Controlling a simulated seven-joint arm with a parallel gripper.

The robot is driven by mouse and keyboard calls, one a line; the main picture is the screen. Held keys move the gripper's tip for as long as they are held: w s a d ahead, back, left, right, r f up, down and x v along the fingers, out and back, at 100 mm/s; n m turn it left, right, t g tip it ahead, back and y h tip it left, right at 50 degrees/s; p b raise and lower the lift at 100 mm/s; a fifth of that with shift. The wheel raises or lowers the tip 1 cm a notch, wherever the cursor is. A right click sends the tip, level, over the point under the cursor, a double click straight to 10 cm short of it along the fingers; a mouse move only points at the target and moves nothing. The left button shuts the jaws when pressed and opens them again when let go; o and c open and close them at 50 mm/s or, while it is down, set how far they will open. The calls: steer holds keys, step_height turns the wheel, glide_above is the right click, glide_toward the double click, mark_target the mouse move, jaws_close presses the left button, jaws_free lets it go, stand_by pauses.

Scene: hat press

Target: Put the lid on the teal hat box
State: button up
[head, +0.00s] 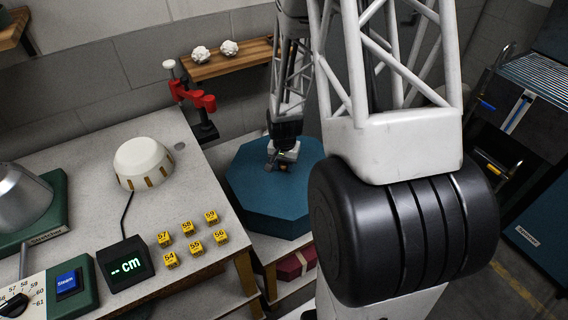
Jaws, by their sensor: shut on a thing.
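The teal octagonal hat box (250,203) stands on a low stand to the right of the worktable, partly hidden behind my arm. Its flat teal top, which looks like the lid (252,170), sits over it. My gripper (280,167) points down at the middle of this top and is shut on a small part there, likely the lid's handle, which is mostly hidden by the fingers. A small orange-brown bit shows between the fingertips. I cannot tell whether the lid rests fully on the box or is slightly above it.
A dark red box (294,266) lies below the teal box. A wooden shelf (228,60) is on the wall.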

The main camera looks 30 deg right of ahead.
steer(key=o, duration=1.1)
steer(key=shift+r, duration=0.1)
steer(key=shift+r, duration=3.8)
